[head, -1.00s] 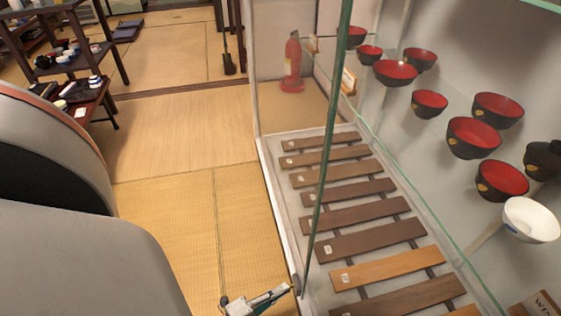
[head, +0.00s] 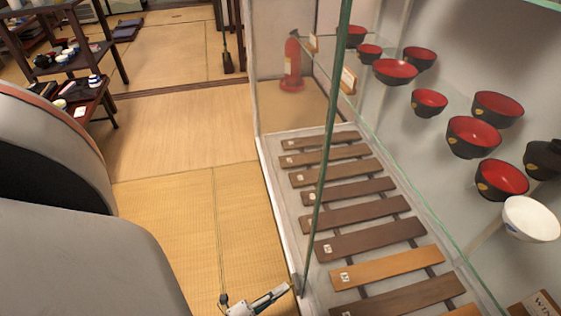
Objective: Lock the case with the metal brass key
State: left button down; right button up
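The glass display case (head: 274,192) fills the right half of the head view, with a pale frame and green glass edges. A small dark fitting (head: 299,285) sits low at its near front edge, and I cannot make out whether it is the lock. My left gripper (head: 262,303) shows only in part at the bottom edge, just left of that fitting and beside the case. Its fingertips are too small and cut off to tell whether they are open or hold anything. I cannot make out the brass key. My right gripper is out of view.
Wooden slats (head: 370,243) lie on the case floor. Red and black bowls (head: 473,137) and a white bowl (head: 531,219) stand inside. A red fire extinguisher (head: 292,65) shows beyond the glass. Dark shelves (head: 75,60) stand at far left. The tatami floor (head: 180,215) is clear.

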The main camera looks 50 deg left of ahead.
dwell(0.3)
pick_arm(q)
jog(key=c, duration=2.3)
grip_release()
jog(key=shift+r, duration=0.1)
jog(key=s, duration=1.2)
